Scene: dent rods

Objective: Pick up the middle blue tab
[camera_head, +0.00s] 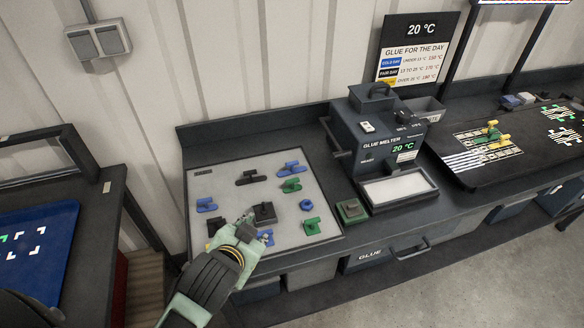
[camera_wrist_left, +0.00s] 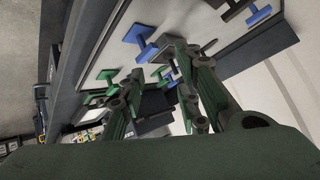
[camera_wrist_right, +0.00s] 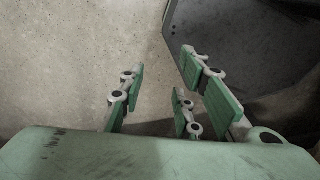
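A pale grey board (camera_head: 235,187) on the bench carries several tabs. I cannot tell for sure which is the middle one. My left gripper (camera_head: 247,219) is over the front part of the board, beside a black block (camera_head: 265,213) and the front blue tab. In the left wrist view its fingers are apart and a blue tab (camera_wrist_left: 140,41) shows beyond them. My right gripper (camera_wrist_right: 160,90) is open and empty over the floor.
Green tabs (camera_head: 291,185) (camera_head: 312,226) and black tabs (camera_head: 250,177) (camera_head: 214,226) share the board. A glue melter (camera_head: 372,135) and a small green box (camera_head: 351,211) stand to its right. A blue mat (camera_head: 40,250) lies on a separate table at left.

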